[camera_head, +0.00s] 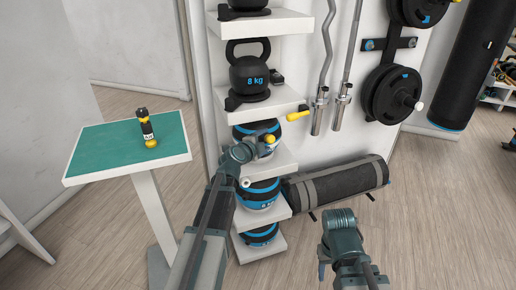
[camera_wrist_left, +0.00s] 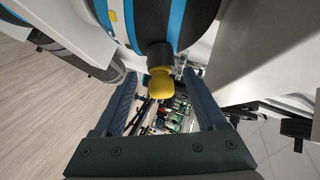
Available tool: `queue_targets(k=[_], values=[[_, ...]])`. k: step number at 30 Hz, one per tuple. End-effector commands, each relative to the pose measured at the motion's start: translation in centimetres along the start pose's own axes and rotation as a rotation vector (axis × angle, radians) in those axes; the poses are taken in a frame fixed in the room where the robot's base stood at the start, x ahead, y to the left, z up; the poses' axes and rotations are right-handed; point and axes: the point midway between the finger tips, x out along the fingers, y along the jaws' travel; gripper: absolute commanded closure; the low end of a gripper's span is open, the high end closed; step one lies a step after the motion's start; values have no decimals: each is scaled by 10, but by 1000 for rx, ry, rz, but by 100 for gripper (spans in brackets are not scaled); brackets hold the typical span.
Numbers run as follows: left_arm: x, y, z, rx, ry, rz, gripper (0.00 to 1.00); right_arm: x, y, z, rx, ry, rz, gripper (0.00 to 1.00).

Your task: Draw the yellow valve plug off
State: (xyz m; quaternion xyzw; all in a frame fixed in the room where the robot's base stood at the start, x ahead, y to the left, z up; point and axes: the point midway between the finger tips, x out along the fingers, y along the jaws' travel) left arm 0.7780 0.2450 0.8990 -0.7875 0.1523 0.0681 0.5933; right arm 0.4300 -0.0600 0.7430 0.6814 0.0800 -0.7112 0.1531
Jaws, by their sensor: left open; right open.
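The yellow valve plug (camera_wrist_left: 160,84) is a small rounded knob on a short black stem (camera_wrist_left: 160,55), which stands out from a black, white and blue ball (camera_wrist_left: 180,15). In the head view the plug (camera_head: 270,139) shows at the front of the ball on the rack, just past my left gripper (camera_head: 257,147). In the left wrist view my left gripper (camera_wrist_left: 163,95) is open, with one finger on each side of the plug and visible gaps between. The plug still sits on its stem. My right gripper (camera_head: 340,222) is open and apart from the rack, at lower right.
Shelves hold kettlebells (camera_head: 249,78) above and more balls (camera_head: 258,194) below. A yellow-ended handle (camera_head: 298,113) sticks out close to the right. A green-topped table (camera_head: 100,150) at left carries a black-and-yellow object (camera_head: 147,128).

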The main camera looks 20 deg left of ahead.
Motion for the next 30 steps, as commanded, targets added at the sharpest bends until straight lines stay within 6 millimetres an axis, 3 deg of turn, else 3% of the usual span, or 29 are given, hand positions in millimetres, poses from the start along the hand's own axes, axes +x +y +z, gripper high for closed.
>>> queue_targets(k=[1,7,21,30], values=[[12,1,1,0,1,0,26,4,0,0,0,0,0,50],[31,0,1,-1,0,-1,26,9,-1,0,0,0,0,50],[37,0,0,-1,0,0,28,10,-1,-1,0,0,0,50],[36,0,0,-1,0,0,82,10,-1,-1,0,0,0,50]])
